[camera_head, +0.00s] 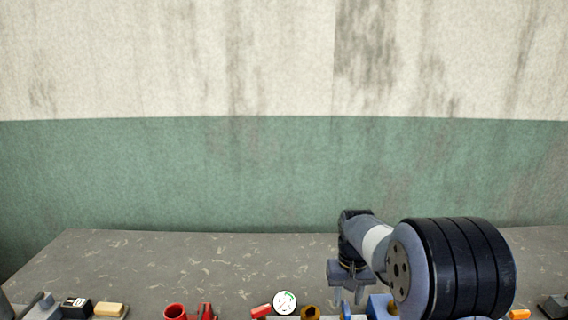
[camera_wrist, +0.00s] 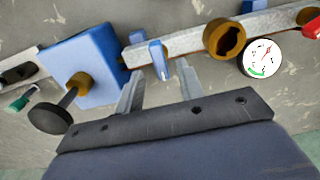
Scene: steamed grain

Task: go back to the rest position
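My gripper (camera_head: 349,298) hangs over the bench at the right of centre in the head view, pointing down. In the wrist view its two fingers (camera_wrist: 159,72) stand apart with a clear gap, and nothing is seen held. A small blue handle (camera_wrist: 157,58) on a pale bar lies just beyond the fingertips, roughly in line with the gap. I cannot tell how far above it the fingertips are.
The grey bench (camera_head: 200,260) has parts along its front edge: a red cup (camera_head: 175,312), a white-faced gauge (camera_head: 285,302), a brass fitting (camera_head: 310,312). A blue block (camera_wrist: 88,62) with a dark round knob (camera_wrist: 50,118) is close to my gripper's left. The bench's rear is clear, before a wall.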

